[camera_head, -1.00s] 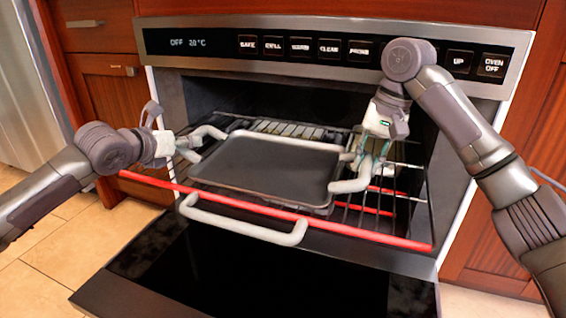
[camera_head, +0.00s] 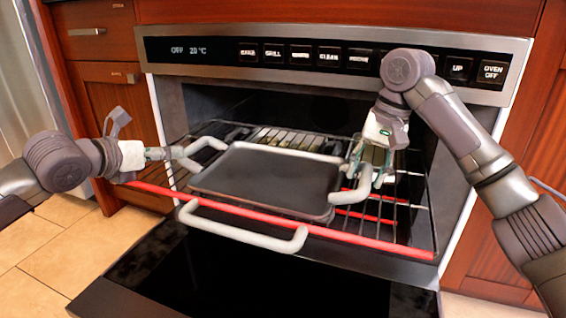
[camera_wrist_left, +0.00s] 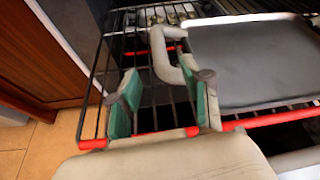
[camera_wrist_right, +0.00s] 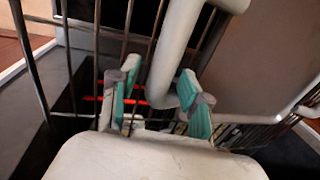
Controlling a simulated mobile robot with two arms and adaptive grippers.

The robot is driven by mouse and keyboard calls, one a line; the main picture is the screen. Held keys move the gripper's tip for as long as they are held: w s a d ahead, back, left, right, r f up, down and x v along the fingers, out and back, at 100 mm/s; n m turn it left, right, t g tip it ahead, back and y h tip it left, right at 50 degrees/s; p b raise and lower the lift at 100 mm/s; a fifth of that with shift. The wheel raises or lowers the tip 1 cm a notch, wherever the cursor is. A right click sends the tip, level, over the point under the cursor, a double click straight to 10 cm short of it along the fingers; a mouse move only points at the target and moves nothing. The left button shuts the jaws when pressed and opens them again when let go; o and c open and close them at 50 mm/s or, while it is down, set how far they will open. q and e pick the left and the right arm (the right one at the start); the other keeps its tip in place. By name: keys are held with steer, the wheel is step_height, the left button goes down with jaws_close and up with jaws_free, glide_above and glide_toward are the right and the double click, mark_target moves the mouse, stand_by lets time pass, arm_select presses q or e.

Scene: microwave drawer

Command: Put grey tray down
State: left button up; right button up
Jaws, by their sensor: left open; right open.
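The grey tray (camera_head: 268,180) lies on the pulled-out wire rack, with a pale loop handle at each side. Its left handle (camera_wrist_left: 168,62) shows in the left wrist view. My left gripper (camera_head: 176,152) is open just left of that handle, with green pads (camera_wrist_left: 165,105) apart at its near end. My right gripper (camera_head: 366,180) is open at the right handle (camera_head: 352,190). In the right wrist view the right handle (camera_wrist_right: 178,45) reaches down between the open green fingers (camera_wrist_right: 155,100); whether it touches them I cannot tell. The tray's underside is hidden.
The wire rack (camera_head: 405,205) has a red front bar (camera_head: 375,243). The oven door (camera_head: 250,275) hangs open below, with a pale handle (camera_head: 245,232). The control panel (camera_head: 330,55) is above. Wooden cabinets (camera_head: 105,85) flank the oven. Floor is clear at left.

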steer(key=shift+r, duration=0.1)
arm_select(q)
steer(key=v, duration=0.4)
steer(key=shift+s+a+r, duration=0.1)
steer(key=shift+s, duration=0.1)
arm_select(e)
step_height(320, 180, up, 12)
steer(key=d, duration=0.2)
steer(key=shift+s+f, duration=0.2)
steer(key=shift+s, duration=0.25)
steer(key=shift+d, duration=0.1)
